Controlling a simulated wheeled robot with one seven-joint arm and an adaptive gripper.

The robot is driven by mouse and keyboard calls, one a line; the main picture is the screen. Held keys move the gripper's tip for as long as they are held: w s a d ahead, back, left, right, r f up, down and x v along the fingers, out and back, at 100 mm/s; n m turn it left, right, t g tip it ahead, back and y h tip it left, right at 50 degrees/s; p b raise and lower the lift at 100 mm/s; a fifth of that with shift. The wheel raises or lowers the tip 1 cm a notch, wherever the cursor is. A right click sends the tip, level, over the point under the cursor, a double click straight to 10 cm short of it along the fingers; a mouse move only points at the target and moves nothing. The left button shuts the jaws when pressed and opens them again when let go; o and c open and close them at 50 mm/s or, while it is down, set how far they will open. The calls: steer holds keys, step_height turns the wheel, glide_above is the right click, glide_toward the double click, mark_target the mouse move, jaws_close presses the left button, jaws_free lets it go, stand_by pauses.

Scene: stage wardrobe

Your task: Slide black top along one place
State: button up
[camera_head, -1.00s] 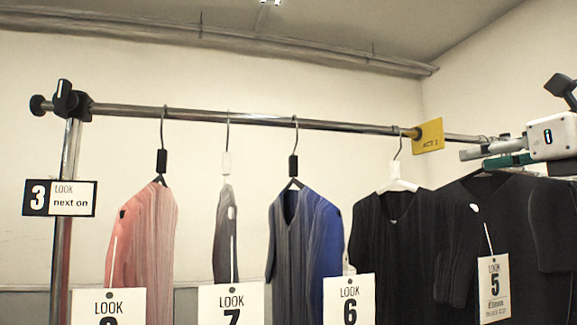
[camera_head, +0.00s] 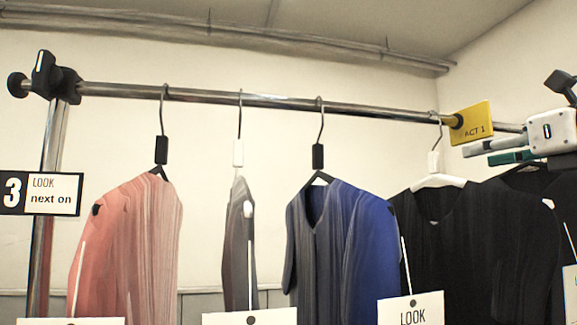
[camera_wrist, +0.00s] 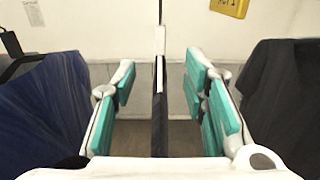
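The black top (camera_head: 440,235) hangs on a white hanger (camera_head: 437,181) from the rail, just left of the yellow ACT 1 marker (camera_head: 472,123). In the wrist view a thin dark garment (camera_wrist: 159,125) on a white hanger stem is seen edge-on; it looks like this top. My gripper (camera_wrist: 160,85) is open, its teal-padded fingers on either side of it with gaps. In the head view my gripper (camera_head: 497,150) is at the right, in front of the rail's far end. The top's lower part is out of view.
The rail (camera_head: 270,101) carries a blue top (camera_head: 345,240) left of the black top, then a narrow grey garment (camera_head: 238,240) and a pink top (camera_head: 130,240). More black clothing (camera_wrist: 285,100) hangs close right. A LOOK 3 sign (camera_head: 42,194) is on the left post.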

mark_target(437, 162)
steer(key=shift+w+a+b, duration=0.4)
steer(key=shift+w+b, duration=0.35)
steer(key=shift+w, duration=1.35)
steer(key=shift+w+a+b, duration=0.4)
steer(key=shift+w+b, duration=0.35)
steer(key=shift+w, duration=1.35)
steer(key=shift+w+a+b, duration=0.4)
steer(key=shift+w+b, duration=0.35)
steer(key=shift+w, duration=1.35)
steer(key=s+a+p, duration=0.2)
steer(key=a+p, duration=0.1)
steer(key=a, duration=1.1)
steer(key=shift+s+a, duration=0.15)
steer(key=shift+s, duration=0.25)
steer(key=s+d+p, duration=0.3)
steer(key=s+p, duration=0.1)
steer(key=s, duration=0.8)
steer(key=shift+s+d, duration=0.25)
steer(key=shift+s, duration=0.1)
